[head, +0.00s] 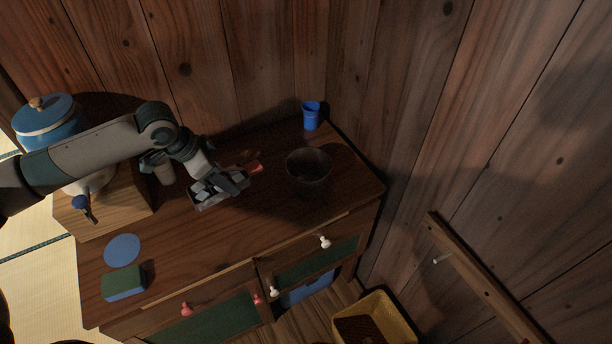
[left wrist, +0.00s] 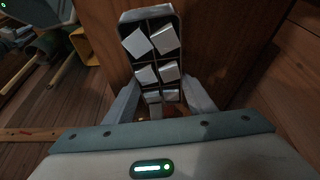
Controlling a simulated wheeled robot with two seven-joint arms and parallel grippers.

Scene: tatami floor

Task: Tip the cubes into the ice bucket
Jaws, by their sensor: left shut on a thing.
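My left gripper (left wrist: 160,100) is shut on a dark tray (left wrist: 126,74) with compartments holding several whitish cubes (left wrist: 138,43). The tray with its cubes also shows in the head view (head: 205,191), above the cabinet top, left of the ice bucket. The dark, round, open ice bucket (head: 308,172) stands upright on the cabinet near its back right corner. The tray and the bucket are apart. A reddish piece shows beside the gripper in the head view; I cannot tell what it is. My right gripper is not in view.
A blue cup (head: 311,115) stands behind the bucket against the wooden wall. A blue disc (head: 122,250) and a green-and-blue block (head: 123,283) lie at the cabinet's front left. A blue lidded pot (head: 46,123) is at the far left. A yellow bin (head: 398,318) is on the floor.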

